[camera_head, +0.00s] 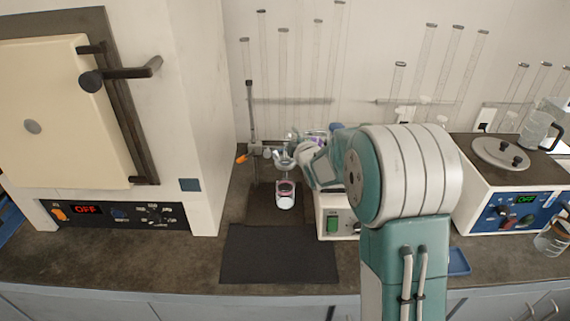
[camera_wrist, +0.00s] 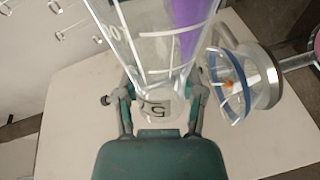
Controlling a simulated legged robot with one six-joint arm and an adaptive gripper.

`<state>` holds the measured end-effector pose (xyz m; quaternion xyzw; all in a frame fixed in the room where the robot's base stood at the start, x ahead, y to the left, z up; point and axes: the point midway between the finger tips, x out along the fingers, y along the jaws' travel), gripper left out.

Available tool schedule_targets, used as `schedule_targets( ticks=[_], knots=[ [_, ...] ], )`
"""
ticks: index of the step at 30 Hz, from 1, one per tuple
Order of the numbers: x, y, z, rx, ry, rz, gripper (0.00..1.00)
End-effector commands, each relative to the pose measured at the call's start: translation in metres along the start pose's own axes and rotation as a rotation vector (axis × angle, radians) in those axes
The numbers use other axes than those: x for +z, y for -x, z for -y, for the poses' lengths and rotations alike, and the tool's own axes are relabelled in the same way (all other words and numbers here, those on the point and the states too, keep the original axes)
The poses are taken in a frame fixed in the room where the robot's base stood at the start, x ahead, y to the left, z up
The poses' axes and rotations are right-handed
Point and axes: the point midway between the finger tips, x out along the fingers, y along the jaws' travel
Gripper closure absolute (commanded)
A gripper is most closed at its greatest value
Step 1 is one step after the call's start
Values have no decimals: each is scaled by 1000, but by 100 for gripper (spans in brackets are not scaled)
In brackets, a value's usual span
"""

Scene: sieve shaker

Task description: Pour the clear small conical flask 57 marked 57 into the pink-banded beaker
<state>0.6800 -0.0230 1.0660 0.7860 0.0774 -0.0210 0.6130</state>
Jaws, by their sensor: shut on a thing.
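The clear conical flask (camera_wrist: 150,48) is in my gripper (camera_wrist: 160,100), its mark partly readable as a 5 near the fingers. Purple shows in or through its glass; I cannot tell which. The flask is tilted, with its far end out of the wrist view. The pink-banded beaker (camera_head: 285,198) stands upright below a glass funnel (camera_head: 284,160) in the head view. The funnel is also to the right of the flask in the wrist view (camera_wrist: 232,82). In the head view my arm hides most of the gripper and flask, just right of the funnel.
A ring stand (camera_head: 251,120) carries the funnel. A dark mat (camera_head: 280,255) lies bare in front of the beaker. A furnace (camera_head: 70,120) stands at left. A white instrument (camera_head: 334,218) is close right of the beaker, and a hotplate (camera_head: 505,200) with glassware is farther right.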

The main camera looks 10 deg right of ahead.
Motion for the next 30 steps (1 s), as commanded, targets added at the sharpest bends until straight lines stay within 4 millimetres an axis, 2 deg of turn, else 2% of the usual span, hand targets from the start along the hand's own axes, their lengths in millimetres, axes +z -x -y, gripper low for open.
schedule_targets(
  ticks=[30],
  knots=[
    [1,-1,4,1,118,15,100]
  ],
)
